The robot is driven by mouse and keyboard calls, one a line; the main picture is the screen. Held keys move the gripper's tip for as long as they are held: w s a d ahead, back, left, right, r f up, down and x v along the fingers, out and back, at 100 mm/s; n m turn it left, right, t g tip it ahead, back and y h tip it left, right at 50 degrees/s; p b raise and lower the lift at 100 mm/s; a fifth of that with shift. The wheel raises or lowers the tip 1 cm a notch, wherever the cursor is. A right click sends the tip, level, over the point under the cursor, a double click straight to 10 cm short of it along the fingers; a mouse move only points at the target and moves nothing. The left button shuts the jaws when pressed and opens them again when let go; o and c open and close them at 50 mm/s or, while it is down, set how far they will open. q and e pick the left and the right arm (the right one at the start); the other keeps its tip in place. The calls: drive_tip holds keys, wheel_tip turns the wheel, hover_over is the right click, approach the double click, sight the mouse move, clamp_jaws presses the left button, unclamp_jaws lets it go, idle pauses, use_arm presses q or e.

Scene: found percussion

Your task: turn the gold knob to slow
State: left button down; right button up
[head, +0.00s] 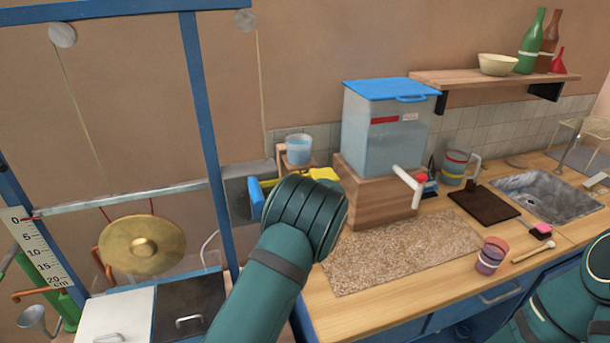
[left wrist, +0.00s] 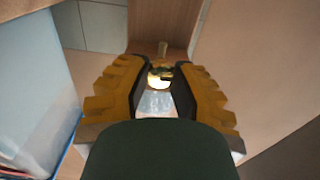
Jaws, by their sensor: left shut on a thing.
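The gold knob (left wrist: 161,76) shows in the left wrist view, small and shiny, between the two yellow finger pads of my left gripper (left wrist: 166,90). The gripper is shut on it. A pale, clear-looking piece shows just below the knob. In the head view the knob is hidden behind my left wrist, and only yellow edges of the left gripper (head: 300,178) show past the wrist. I cannot read any slow mark or tell which way the knob points. My right arm shows at the lower right of the head view, but its gripper does not.
A blue-lidded water tank (head: 384,135) on a wooden block stands right of my left wrist. A clear cup (head: 298,150) stands behind it. A gold gong (head: 142,246) hangs in a blue frame at left. A speckled mat (head: 400,248) lies bare on the counter.

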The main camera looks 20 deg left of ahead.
use_arm(q)
drive_tip(key=shift+r, duration=0.1)
idle(0.3)
drive_tip(key=c, duration=0.7)
unclamp_jaws()
drive_tip(key=v, duration=1.2)
